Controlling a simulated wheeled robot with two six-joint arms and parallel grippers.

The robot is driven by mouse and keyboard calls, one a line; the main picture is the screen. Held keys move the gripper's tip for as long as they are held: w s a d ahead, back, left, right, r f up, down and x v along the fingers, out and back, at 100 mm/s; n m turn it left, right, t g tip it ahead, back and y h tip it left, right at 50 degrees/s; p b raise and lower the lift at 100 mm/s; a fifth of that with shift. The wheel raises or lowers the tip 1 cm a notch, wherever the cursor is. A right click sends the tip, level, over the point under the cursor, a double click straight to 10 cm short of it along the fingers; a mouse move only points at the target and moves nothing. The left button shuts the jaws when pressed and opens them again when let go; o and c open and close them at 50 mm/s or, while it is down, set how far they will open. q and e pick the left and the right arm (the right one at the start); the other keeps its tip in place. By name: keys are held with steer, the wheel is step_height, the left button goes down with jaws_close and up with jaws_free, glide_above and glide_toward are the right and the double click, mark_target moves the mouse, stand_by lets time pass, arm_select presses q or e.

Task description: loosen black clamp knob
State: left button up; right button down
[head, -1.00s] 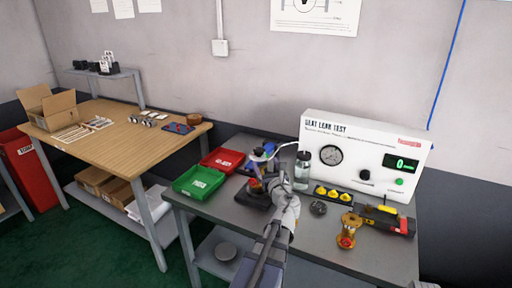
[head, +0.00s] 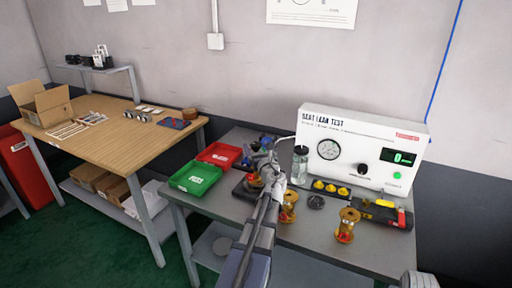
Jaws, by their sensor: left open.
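My left gripper (head: 266,163) is over the fixture on the grey bench, its arm reaching up from the bottom of the head view. It is open; its fingers are small and partly hidden by the wrist. The dark clamp fixture (head: 241,191) stands just left of and below the gripper, with a brass valve part (head: 253,181) in it. The black clamp knob cannot be made out clearly; the gripper and wrist cover that area. Only a grey piece of mine shows at the lower right; my right gripper is not visible.
Beside the gripper are a glass jar (head: 301,167), a red bin (head: 219,155) and a green bin (head: 195,177). Brass valves (head: 288,206) (head: 347,226) stand near the front. The white leak tester (head: 362,150) closes off the back right.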

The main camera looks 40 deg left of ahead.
arm_select(q)
steer(key=shift+w+a, duration=0.3)
steer(key=shift+a, duration=0.05)
jaws_close()
stand_by(0.5)
